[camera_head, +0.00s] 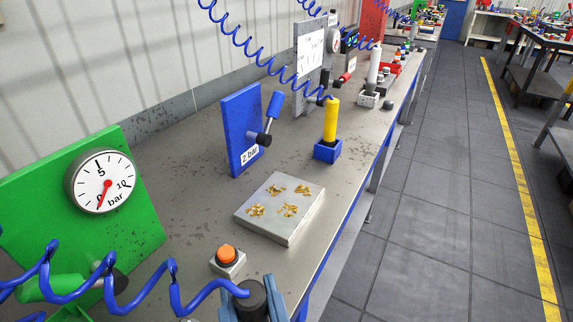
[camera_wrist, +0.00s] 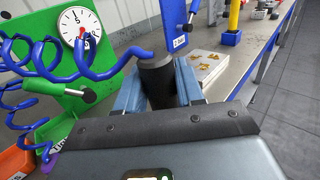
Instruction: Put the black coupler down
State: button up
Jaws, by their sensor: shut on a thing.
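The black coupler (camera_wrist: 157,80) is a dark cylinder on the end of a coiled blue hose. In the wrist view it stands between the two blue fingers of my gripper (camera_wrist: 160,88), which is shut on it. In the head view the coupler (camera_head: 252,296) shows at the bottom edge, with the tips of my gripper (camera_head: 252,308) on either side. The hose (camera_head: 140,297) runs from it to the left, in front of the green panel. The lower part of the coupler is hidden by the fingers and the frame edge.
A green panel (camera_head: 130,165) with a gauge stands at left. An orange button (camera_head: 227,252) lies just beyond the coupler. Behind are a metal plate (camera_head: 262,233) with brass bits, a blue 2 bar panel (camera_head: 240,118) and a yellow tool (camera_head: 331,120) in a blue holder. Floor lies at right.

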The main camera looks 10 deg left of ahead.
jog(key=w+d+f+m+t+h, duration=0.1)
jog(key=w+d+f+m+h, duration=0.25)
jog(key=w+d+f, duration=0.7)
jog(key=w+d+f+h, duration=0.1)
jog(key=d+f, duration=0.3)
jog(key=d, duration=0.4)
jog(key=w+d+f+h, duration=0.2)
jog(key=w+d+f, duration=0.2)
jog(key=d, duration=0.5)
jog(key=shift+f+m, duration=0.45)
jog(key=shift+f, duration=0.1)
